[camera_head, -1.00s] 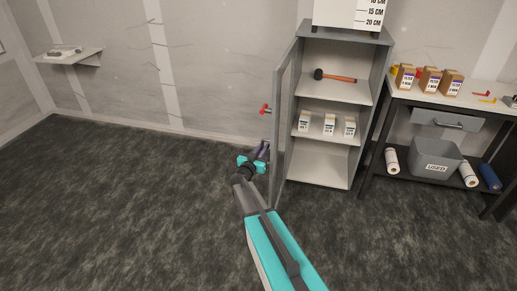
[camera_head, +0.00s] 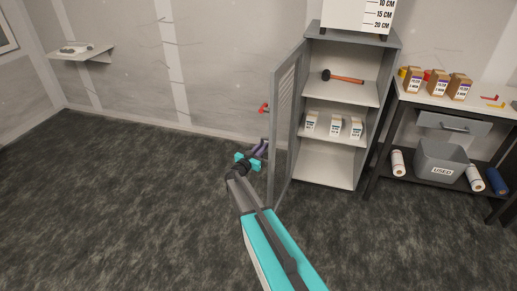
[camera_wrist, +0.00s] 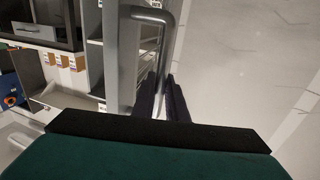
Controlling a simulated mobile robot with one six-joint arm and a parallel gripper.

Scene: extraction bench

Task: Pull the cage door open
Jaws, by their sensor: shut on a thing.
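The cage door (camera_head: 288,125) is a tall grey framed panel, hinged at the left side of the grey cabinet (camera_head: 352,183). It stands open, sticking out into the room, and the shelves behind it are exposed. In the head view the door hides most of the handle.
The cabinet holds a hammer (camera_head: 343,78) and several small boxes (camera_head: 334,127). A red valve-like part (camera_head: 263,108) is on the wall left of the door. A workbench (camera_head: 440,103) with a grey bin (camera_head: 440,160) stands at right. The floor on the left is clear.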

